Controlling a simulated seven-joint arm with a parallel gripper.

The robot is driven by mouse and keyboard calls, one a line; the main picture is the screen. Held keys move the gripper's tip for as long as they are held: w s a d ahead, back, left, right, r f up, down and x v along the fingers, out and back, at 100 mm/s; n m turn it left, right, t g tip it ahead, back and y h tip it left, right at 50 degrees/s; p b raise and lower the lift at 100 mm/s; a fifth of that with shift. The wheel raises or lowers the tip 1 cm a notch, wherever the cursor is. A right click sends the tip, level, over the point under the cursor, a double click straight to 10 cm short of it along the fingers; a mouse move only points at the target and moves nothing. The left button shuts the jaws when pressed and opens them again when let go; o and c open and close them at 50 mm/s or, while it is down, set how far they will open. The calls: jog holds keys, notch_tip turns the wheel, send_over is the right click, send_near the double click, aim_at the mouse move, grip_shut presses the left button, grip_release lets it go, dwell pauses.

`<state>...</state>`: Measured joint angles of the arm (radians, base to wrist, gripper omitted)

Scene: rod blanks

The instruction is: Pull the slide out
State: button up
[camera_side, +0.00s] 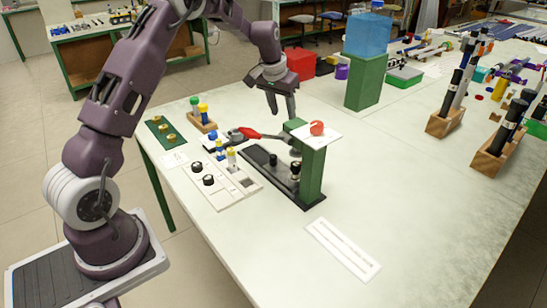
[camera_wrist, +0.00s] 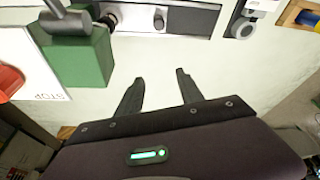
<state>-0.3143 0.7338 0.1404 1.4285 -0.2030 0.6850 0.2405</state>
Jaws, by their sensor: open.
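A dark, flat strip with small black knobs (camera_side: 257,158) lies on the table at the foot of a green post; it seems to be the slide. In the wrist view a dark-edged grey strip with a small knob (camera_wrist: 158,18) runs along the top edge. My gripper (camera_side: 282,104) hangs above the table, behind the green post and the strip, with its fingers pointing down. In the wrist view its two fingers (camera_wrist: 158,84) are apart, with bare table between them. It is empty and apart from the strip. The post hides part of the strip in the side view.
The green post (camera_side: 312,178) carries a white plate with a red button (camera_side: 317,128). A red-handled lever (camera_side: 246,132) lies near my gripper. A pale panel (camera_side: 226,190) with black knobs is at the left. A tall green block (camera_side: 366,82) bears a blue box. The right front table is mostly clear.

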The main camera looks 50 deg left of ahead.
aim_at(273, 155)
jog(key=s+f+g, duration=0.1)
jog(key=f, duration=0.2)
jog(key=s+f+g, duration=0.1)
jog(key=f, duration=0.2)
jog(key=s+f+g+h, duration=0.1)
jog(key=f, duration=0.2)
jog(key=shift+a+f, duration=0.15)
jog(key=shift+a, duration=0.2)
notch_tip(273, 155, down, 6)
jog(key=shift+r, duration=0.1)
jog(key=shift+f, duration=0.55)
grip_shut()
jog(key=shift+r, duration=0.1)
